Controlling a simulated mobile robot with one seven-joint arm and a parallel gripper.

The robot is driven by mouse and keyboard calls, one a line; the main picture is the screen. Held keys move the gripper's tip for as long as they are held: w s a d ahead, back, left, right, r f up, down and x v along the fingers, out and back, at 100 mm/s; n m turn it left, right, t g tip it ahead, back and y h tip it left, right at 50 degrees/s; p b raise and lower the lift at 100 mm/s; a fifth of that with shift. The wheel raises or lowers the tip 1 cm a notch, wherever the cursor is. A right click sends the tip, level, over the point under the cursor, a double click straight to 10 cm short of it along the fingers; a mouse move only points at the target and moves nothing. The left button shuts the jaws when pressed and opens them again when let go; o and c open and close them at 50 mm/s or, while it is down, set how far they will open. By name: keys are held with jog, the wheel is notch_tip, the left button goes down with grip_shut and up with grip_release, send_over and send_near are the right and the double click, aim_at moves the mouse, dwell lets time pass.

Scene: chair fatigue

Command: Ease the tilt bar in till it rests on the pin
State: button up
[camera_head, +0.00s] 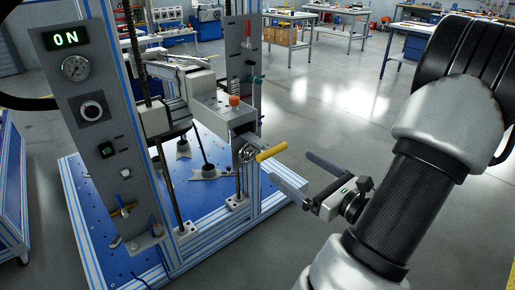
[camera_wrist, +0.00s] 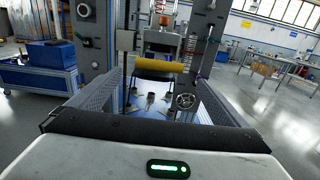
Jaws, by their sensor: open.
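A yellow cylindrical handle (camera_head: 272,152), which looks like the tilt bar, sticks out from the front of the test rig's right side. In the wrist view the yellow handle (camera_wrist: 161,66) lies level across the picture, just beyond my fingertips. My gripper (camera_head: 290,167) is open and empty, its two long dark fingers pointing at the handle with a small gap left. In the wrist view the fingers of my gripper (camera_wrist: 160,84) stand wide on both sides of the handle. I cannot make out the pin in either view.
The rig's left column carries a panel with a lit ON display (camera_head: 66,39) and a gauge (camera_head: 76,67). A handwheel (camera_wrist: 186,100) sits below right of the handle. The rig's blue base plate (camera_head: 85,215) spreads under it. Open floor lies right of the rig.

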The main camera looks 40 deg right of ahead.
aim_at(252, 136)
jog(key=w, duration=0.5)
jog(key=w+a+b, duration=0.1)
jog(key=w, duration=0.4)
jog(key=w+b, duration=0.1)
jog(key=w, duration=0.5)
jog(key=shift+a, duration=0.15)
jog(key=c, duration=1.5)
jog(key=shift+w+a, duration=0.15)
jog(key=shift+w, duration=1.2)
jog(key=o, duration=1.5)
jog(key=shift+s, duration=0.1)
jog(key=s+d+p, duration=0.1)
jog(key=s+p, duration=0.1)
jog(key=s, duration=1.5)
jog(key=shift+s+d+p, duration=0.2)
jog(key=shift+p, duration=0.1)
jog(key=shift+a, duration=0.1)
